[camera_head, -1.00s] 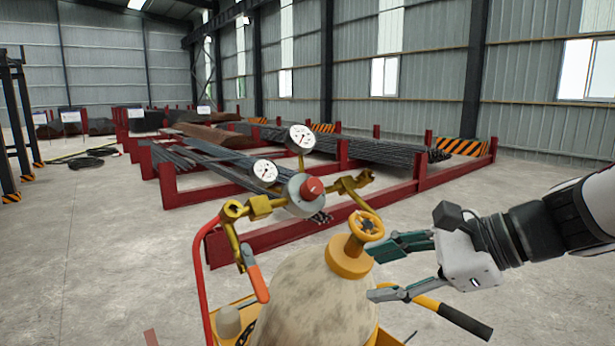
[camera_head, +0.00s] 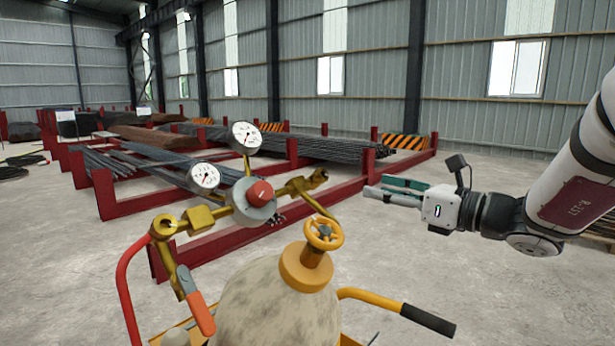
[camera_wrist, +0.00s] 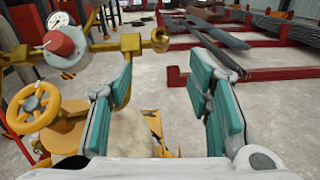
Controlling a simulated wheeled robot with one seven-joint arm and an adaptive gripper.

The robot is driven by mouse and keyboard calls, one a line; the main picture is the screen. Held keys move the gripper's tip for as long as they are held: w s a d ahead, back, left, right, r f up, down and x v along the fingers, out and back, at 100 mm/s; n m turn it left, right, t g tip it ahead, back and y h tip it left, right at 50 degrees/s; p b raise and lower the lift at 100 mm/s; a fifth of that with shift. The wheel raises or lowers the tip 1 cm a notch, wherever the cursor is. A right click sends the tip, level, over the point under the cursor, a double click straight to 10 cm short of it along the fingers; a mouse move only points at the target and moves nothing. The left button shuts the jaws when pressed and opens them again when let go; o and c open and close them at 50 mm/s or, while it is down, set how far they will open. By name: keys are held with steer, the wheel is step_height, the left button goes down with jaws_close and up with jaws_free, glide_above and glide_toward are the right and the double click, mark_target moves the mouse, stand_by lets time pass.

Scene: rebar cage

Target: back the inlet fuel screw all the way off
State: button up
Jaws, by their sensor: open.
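A brass regulator with a red knob (camera_head: 261,192) and two dial gauges (camera_head: 245,136) stands above a beige cylinder (camera_head: 270,312). Its right arm ends in a brass fitting (camera_head: 309,184), which also shows in the wrist view (camera_wrist: 158,40). I cannot tell for sure which part is the inlet fuel screw. A yellow handwheel (camera_head: 323,234) tops the cylinder. My gripper (camera_head: 376,189) is open and empty, right of the brass fitting and apart from it. In the wrist view its green-padded fingers (camera_wrist: 163,72) are spread, with the fitting beyond, between them in the picture.
An orange-handled lever (camera_head: 200,312) hangs from the regulator's left side. Red racks (camera_head: 225,241) with steel bars stand behind.

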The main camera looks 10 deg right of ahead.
mark_target(324, 175)
steer(key=x, duration=1.3)
steer(key=shift+w+a+r+b, duration=0.1)
steer(key=shift+w+a+b, duration=0.1)
steer(key=shift+w+b, duration=0.15)
steer(key=shift+s, duration=0.1)
jaws_close()
